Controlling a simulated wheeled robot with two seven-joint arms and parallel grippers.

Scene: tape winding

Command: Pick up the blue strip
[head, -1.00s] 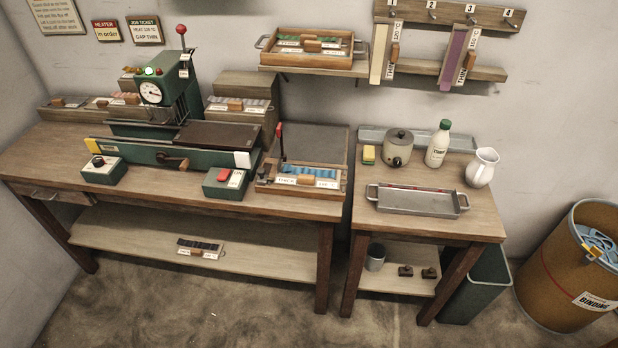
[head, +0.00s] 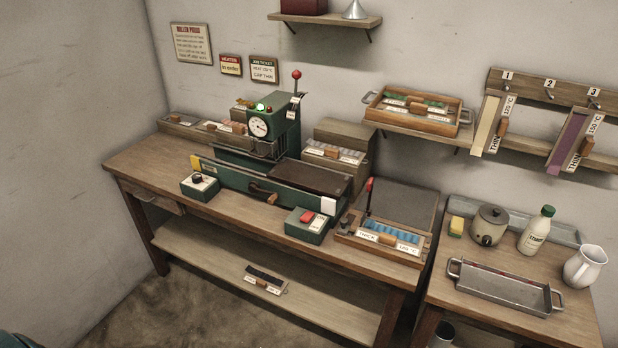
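A blue ribbed strip (head: 392,232) lies in a wooden tray (head: 345,238) at the right front of the green machine's bench. A wooden block and white labels sit at its front; one label reads "THICK", the other is too small to read surely. A lever with a red handle (head: 370,185) stands at the tray's left back. Neither of my grippers is in view.
The green press (head: 272,128) stands behind a long green bed (head: 240,185) on the bench. A control box with a red switch (head: 306,222) is left of the tray. The side table (head: 480,312) holds a metal tray, pot, bottle and jug. A dark strip (head: 264,276) lies on the lower shelf.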

